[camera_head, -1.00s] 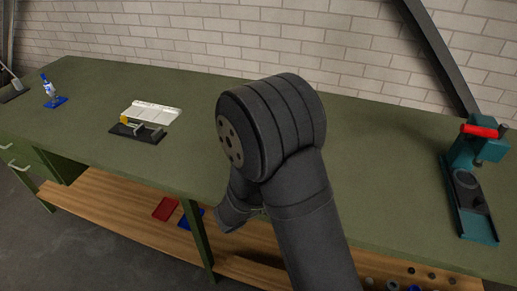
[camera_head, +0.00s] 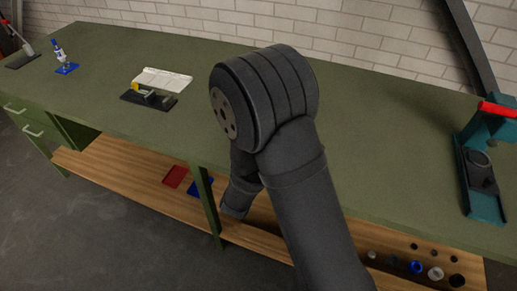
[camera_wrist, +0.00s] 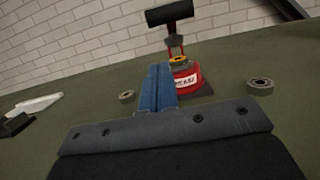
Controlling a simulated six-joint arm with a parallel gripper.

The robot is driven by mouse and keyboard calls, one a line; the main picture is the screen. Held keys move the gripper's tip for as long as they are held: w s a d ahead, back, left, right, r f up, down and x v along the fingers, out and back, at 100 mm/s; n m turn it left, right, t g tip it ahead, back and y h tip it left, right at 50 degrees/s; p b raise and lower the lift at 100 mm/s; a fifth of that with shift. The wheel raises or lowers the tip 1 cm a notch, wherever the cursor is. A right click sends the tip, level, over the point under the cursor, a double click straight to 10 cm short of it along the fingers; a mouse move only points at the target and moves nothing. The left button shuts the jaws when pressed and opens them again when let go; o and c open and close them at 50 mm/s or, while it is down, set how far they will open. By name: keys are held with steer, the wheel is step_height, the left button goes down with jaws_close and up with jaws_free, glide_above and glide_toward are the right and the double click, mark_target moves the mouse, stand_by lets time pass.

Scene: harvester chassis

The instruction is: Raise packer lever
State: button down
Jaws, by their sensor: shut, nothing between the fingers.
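In the wrist view, a red, labelled round device stands on the green bench. It appears to be the packer (camera_wrist: 184,80), with a yellow and dark ring on top. A black T-shaped handle (camera_wrist: 169,13) rises above it on thin red rods; I take this as the lever. My gripper (camera_wrist: 158,72) has blue fingers pressed together, with nothing between them. The fingers point toward the packer and overlap its left side in the picture; I cannot tell if they touch it. In the head view, my own arm hides the packer and my gripper.
Ring-shaped bearings lie left (camera_wrist: 127,97) and right (camera_wrist: 261,86) of the packer. In the head view, a teal press (camera_head: 481,170) with a red handle stands at the right. The bench (camera_head: 110,55) between is mostly clear.

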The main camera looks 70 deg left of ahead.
steer(key=w+a+r, duration=0.1)
steer(key=r, duration=0.1)
steer(key=w+a+r, duration=0.1)
steer(key=shift+w+a+r, duration=0.2)
steer(key=shift+r, duration=0.15)
steer(key=shift+r, duration=0.1)
steer(key=w+a+r+g+h, duration=0.2)
steer(key=w+a+r, duration=0.2)
steer(key=r, duration=0.3)
steer(key=w+a+r+g+h, duration=0.3)
steer(key=w+a+r, duration=0.1)
steer(key=r, duration=0.3)
steer(key=shift+w+a+r, duration=0.15)
steer(key=shift+r, duration=0.25)
stand_by(0.4)
stand_by(0.4)
